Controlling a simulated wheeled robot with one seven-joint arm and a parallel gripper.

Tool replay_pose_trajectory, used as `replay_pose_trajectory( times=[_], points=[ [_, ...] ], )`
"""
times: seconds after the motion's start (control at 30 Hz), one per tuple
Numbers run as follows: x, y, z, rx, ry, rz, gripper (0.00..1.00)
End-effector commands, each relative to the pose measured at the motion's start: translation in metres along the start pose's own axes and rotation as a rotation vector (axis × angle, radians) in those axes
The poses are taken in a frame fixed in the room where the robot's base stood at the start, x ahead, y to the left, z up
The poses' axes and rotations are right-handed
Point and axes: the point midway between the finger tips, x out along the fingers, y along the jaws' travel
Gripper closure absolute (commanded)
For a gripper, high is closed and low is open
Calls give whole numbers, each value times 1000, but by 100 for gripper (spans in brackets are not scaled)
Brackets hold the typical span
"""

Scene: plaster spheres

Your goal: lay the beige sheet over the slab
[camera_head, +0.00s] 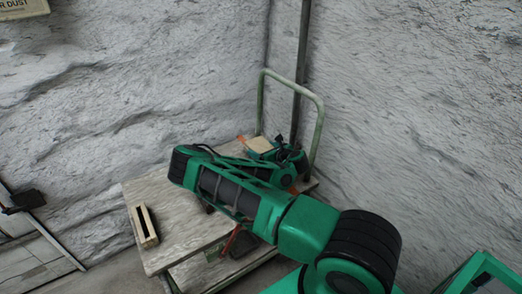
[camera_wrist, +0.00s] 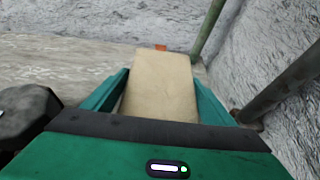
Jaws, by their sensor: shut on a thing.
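The beige sheet (camera_wrist: 160,85) fills the space between the two green fingers of my gripper (camera_wrist: 161,77) in the wrist view. It looks flat and roughly rectangular, with its far end reaching past the fingertips. My gripper is shut on it. In the head view the sheet (camera_head: 260,145) shows as a small pale patch beside my gripper (camera_head: 277,149), over the far end of the cart. I cannot make out a separate slab; it may be hidden by the sheet or my arm. I cannot tell whether the sheet touches anything below.
A cart with a worn wooden top (camera_head: 185,225) stands in the corner, its green tube handle (camera_head: 321,125) close behind my gripper. A small open wooden box (camera_head: 146,226) lies at the cart's left. A small orange thing (camera_wrist: 160,47) is beyond the sheet. Rough walls and a dark pole (camera_head: 300,75) bound the corner.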

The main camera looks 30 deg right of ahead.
Motion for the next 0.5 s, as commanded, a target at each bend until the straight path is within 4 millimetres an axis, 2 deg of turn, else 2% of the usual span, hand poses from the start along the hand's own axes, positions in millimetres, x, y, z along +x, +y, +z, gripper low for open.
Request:
replay_pose_trajectory(
  times=[0.33, 0.37, 0.4, 0.43, 0.5],
  points=[
    [2, 0, -5, 0, -1, 0, 52],
    [2, 0, -5, -1, -1, 0, 15],
    [2, 0, -5, -1, -1, 0, 5],
    [2, 0, -5, -1, -1, 0, 0],
    [2, 0, -5, -1, -1, 0, 0]
  ],
)
